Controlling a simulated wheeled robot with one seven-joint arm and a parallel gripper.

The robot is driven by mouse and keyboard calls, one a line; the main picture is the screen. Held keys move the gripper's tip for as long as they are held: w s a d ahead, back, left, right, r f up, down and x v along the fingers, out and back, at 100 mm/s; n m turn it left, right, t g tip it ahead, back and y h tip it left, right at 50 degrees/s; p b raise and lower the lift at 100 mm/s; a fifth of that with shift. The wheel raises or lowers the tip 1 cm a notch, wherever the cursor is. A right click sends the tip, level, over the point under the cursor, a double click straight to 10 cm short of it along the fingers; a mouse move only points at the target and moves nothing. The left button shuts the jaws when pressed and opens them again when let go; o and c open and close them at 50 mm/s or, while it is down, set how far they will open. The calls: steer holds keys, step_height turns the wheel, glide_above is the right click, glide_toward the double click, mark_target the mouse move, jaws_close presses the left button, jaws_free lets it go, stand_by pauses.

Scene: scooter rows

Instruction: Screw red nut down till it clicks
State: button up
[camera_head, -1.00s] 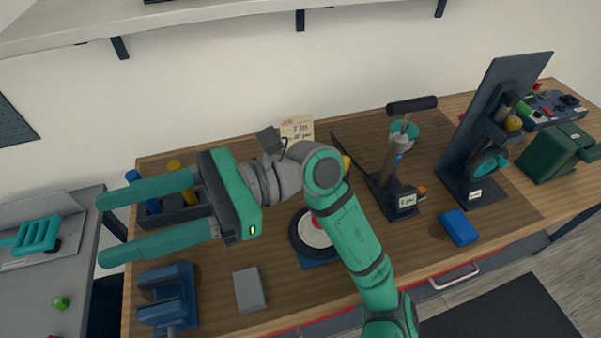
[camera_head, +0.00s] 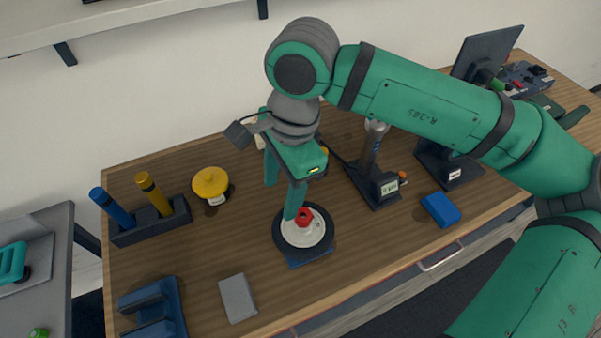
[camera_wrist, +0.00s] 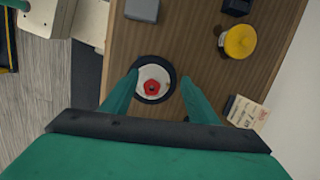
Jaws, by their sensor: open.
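The red nut (camera_head: 304,215) sits at the centre of a pale disc (camera_head: 296,232) inside a black wheel or tire (camera_head: 281,241), which lies flat on the table over a blue base. In the wrist view the red nut (camera_wrist: 152,86) shows between my fingers. My gripper (camera_head: 282,195) is open and points down above the wheel. One finger looks close behind the nut in the head view, but I cannot tell if it touches. The jaws hold nothing. The nut's underside is hidden.
A yellow-topped object (camera_head: 210,183) and a holder (camera_head: 152,222) with blue and yellow handles stand left. A grey block (camera_head: 238,298) and a blue fixture (camera_head: 153,306) lie in front. A labelled device (camera_head: 377,184) and blue box (camera_head: 440,209) are right. Table between is free.

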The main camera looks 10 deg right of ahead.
steer(key=h, duration=0.2)
glide_above(302, 216)
step_height(302, 216, down, 10)
steer(key=shift+s+f, duration=0.15)
steer(key=shift+f, duration=0.05)
steer(key=shift+d, duration=0.1)
steer(key=c, duration=1.1)
steer(key=m, duration=0.5)
steer(key=shift+m, duration=0.4)
steer(key=m, duration=1.6)
steer(key=shift+r, duration=0.1)
